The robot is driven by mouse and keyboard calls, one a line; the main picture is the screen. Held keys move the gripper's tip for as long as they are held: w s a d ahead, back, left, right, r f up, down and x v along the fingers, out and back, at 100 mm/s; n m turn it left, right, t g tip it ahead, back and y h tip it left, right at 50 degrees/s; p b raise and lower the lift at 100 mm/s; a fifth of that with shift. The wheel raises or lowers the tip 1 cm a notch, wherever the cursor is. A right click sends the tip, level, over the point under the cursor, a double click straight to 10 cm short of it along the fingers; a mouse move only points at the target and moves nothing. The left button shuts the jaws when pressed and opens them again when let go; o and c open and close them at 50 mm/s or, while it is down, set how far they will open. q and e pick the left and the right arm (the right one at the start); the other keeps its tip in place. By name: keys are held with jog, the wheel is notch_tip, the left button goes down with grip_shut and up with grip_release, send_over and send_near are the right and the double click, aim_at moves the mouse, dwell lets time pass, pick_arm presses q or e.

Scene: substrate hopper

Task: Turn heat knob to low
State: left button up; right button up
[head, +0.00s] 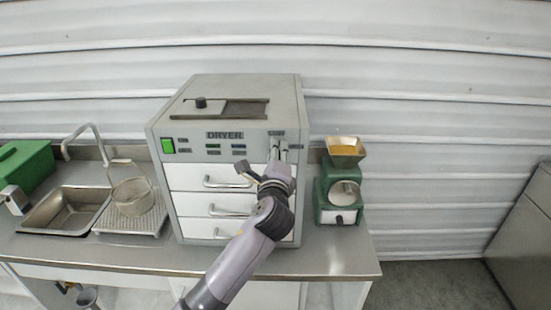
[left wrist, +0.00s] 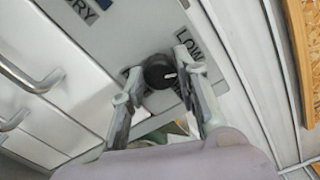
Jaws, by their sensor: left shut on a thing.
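The dryer (head: 180,190) is a grey cabinet on the counter with white drawers and a labelled front panel. The heat knob (left wrist: 158,72) is round and black with a white pointer mark; it shows between my fingers in the left wrist view. The mark points to the right in that picture, on the side of the "LOW" label (left wrist: 187,44). Another label beside the knob is partly hidden by a finger. My left gripper (head: 279,148) is at the upper right of the dryer front, its fingers (left wrist: 157,66) shut on the knob. The knob is hard to make out in the head view.
Drawer handles (head: 227,182) stick out below and left of my gripper. A green machine with a yellowish-filled hopper (head: 345,152) stands close on the right.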

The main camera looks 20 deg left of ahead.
pick_arm(q)
jog(key=n+b, duration=0.1)
jog(key=n, duration=0.3)
jog(key=shift+f+n+b, duration=0.15)
jog(key=shift+n+b, duration=0.15)
jog(key=shift+b, duration=0.05)
dwell(0.4)
jog(key=o, duration=1.2)
jog(key=shift+c, duration=0.2)
jog(key=v, duration=1.2)
